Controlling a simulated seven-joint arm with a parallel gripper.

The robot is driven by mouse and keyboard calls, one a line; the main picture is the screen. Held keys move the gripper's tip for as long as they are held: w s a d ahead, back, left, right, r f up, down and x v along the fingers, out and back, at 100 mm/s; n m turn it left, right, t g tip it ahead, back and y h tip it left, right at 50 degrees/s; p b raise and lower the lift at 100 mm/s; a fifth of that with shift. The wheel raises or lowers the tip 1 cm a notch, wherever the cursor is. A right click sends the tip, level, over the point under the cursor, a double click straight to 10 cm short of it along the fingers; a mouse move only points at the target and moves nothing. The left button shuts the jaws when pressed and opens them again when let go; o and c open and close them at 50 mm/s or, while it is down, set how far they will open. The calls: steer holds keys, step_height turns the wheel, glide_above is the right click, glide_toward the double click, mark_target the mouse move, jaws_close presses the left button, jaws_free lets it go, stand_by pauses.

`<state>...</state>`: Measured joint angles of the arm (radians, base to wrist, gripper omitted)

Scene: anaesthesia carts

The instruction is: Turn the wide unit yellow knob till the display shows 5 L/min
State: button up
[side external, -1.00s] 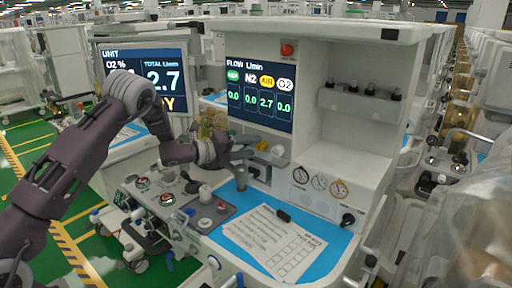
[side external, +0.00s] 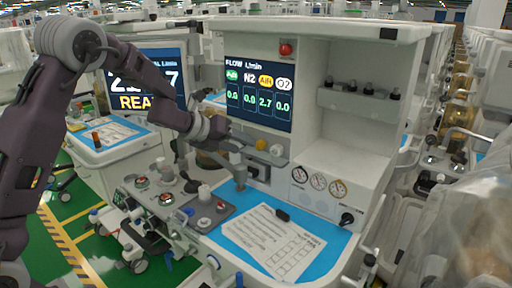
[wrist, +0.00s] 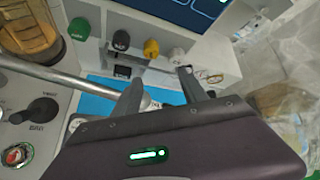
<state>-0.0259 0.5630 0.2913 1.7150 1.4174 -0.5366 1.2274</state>
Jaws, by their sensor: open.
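The wide unit's yellow knob (side external: 261,145) sits below the flow display (side external: 259,95), which reads 2.7 under the yellow label and 0.0 in the other columns. In the wrist view the yellow knob (wrist: 152,48) stands in a row between a black knob (wrist: 121,40) and a whitish knob (wrist: 176,55). My gripper (side external: 222,128) is left of the yellow knob in the side view. In the wrist view my gripper (wrist: 160,80) is open and empty, its two fingers apart, with the yellow knob beyond the fingertips and not touched.
A second screen (side external: 148,82), partly behind my arm, shows a large figure, partly hidden, and READ. A metal bar (wrist: 65,72) crosses the wrist view at left. A green knob (wrist: 79,28) is nearby. Papers (side external: 272,240) lie on the blue worktop (side external: 330,243).

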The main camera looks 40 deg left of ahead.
steer(key=m, duration=0.1)
steer(key=f+y, duration=0.1)
steer(key=s+m, duration=0.1)
steer(key=shift+d+f+m+g+y, duration=0.25)
steer(key=shift+f+m+g+y, duration=0.05)
steer(key=shift+f+g+y, duration=0.1)
steer(key=shift+a+r+m+y, duration=0.15)
steer(key=shift+m+y, duration=0.25)
steer(key=shift+m, duration=0.2)
steer(key=shift+a+r+m+y, duration=0.15)
steer(key=shift+m+y, duration=0.25)
steer(key=shift+m, duration=0.2)
step_height(320, 180, up, 8)
steer(key=w+d+m+t+y, duration=0.3)
steer(key=m+t, duration=0.1)
steer(key=m, duration=0.2)
glide_toward(259, 146)
steer(key=w, duration=0.2)
steer(key=x, duration=0.7)
steer(key=shift+w+a+f, duration=0.15)
steer(key=shift+a+f, duration=0.15)
steer(key=shift+f, duration=0.1)
jaws_close()
